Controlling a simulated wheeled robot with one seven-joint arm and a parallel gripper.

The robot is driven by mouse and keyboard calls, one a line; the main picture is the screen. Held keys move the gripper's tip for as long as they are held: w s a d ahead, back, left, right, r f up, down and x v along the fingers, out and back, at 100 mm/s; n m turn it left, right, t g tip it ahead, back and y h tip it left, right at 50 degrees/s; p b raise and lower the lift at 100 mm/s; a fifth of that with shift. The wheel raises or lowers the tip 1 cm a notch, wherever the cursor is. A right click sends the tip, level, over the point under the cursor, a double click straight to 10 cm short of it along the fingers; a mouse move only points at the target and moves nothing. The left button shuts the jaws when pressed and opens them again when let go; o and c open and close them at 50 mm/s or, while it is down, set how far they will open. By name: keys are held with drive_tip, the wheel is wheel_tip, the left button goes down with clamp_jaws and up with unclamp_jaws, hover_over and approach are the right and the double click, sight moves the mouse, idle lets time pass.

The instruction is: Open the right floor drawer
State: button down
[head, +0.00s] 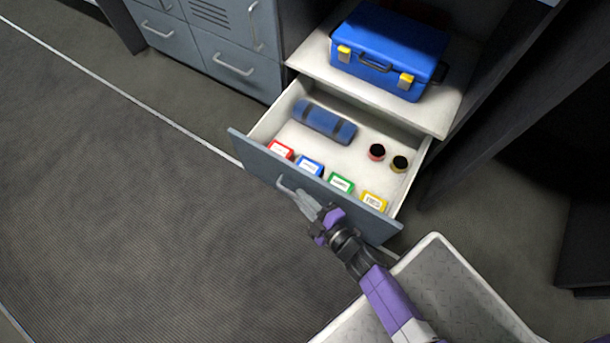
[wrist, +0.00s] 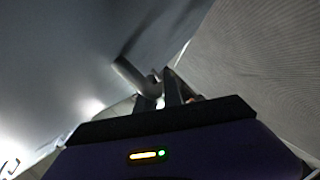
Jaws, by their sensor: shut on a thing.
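The floor drawer (head: 318,192) stands pulled well out from under a white shelf in the head view, with its grey front toward me. Its handle (head: 284,184) is a pale bar on the front. My gripper (head: 303,200) is at the handle and shut on it. In the wrist view the handle (wrist: 132,76) runs into the fingers of my gripper (wrist: 165,88). The fingers hide part of the handle.
The drawer holds a blue roll (head: 324,122), several small coloured boxes and two small round items. A blue case (head: 388,50) sits on the shelf (head: 310,52) above. A white-rimmed tray (head: 436,240) is at lower right. Floor to the left is clear.

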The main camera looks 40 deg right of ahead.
drive_tip(key=c, duration=1.8)
unclamp_jaws()
drive_tip(key=shift+o, duration=0.2)
drive_tip(key=p+v, duration=0.2)
drive_tip(key=v, duration=0.6)
